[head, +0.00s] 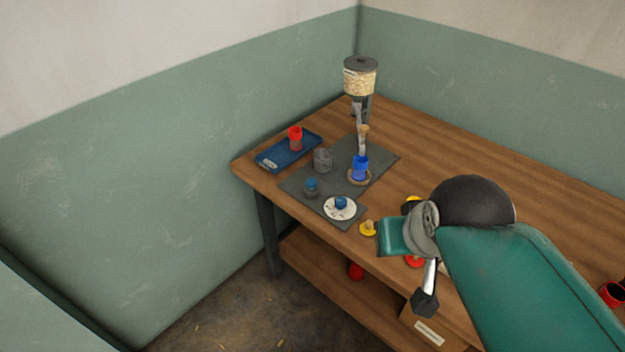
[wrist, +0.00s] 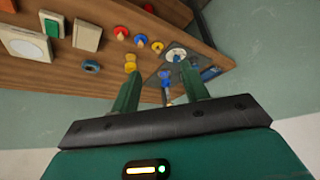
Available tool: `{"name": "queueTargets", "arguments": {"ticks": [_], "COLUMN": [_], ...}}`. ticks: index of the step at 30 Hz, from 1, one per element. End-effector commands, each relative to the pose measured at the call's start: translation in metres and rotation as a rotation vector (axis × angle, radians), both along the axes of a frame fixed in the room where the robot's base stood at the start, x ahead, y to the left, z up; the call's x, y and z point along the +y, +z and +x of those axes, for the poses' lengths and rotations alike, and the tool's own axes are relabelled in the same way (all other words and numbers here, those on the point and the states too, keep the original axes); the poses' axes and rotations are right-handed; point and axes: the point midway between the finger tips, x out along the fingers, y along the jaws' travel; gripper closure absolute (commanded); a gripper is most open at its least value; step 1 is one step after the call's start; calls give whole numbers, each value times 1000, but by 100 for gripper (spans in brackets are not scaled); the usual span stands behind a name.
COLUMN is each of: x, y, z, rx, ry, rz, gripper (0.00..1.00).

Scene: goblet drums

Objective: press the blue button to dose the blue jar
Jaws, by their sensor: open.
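A round blue button (head: 341,202) sits on a white disc (head: 332,213) at the front of a grey mat; the disc also shows in the wrist view (wrist: 176,52). The blue jar (head: 360,168) stands upright on a tan ring, below the spout of a dispenser (head: 360,78) with a pale-filled hopper. My gripper (wrist: 160,84) is open and empty, its two green fingers apart. In the wrist view the white disc lies beyond the fingers, near the right one. In the head view my arm hides most of the gripper.
A blue tray (head: 270,160) holds a red jar (head: 295,138). A grey cup (head: 322,159) and a small blue-topped dark pot (head: 311,188) stand on the mat (head: 300,180). Several coloured knobs and switch plates (wrist: 88,34) line the table. Bare wood (head: 440,150) is free at the back right.

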Motion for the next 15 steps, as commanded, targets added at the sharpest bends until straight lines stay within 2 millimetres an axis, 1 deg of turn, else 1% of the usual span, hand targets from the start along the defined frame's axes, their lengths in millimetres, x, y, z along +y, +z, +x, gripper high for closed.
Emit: {"name": "queueTargets", "arguments": {"ticks": [9,11,15], "x": [0,0,0], "y": [0,0,0], "z": [0,0,0], "rx": [0,0,0], "ry": [0,0,0], "rz": [0,0,0], "gripper": [55,67,94]}}
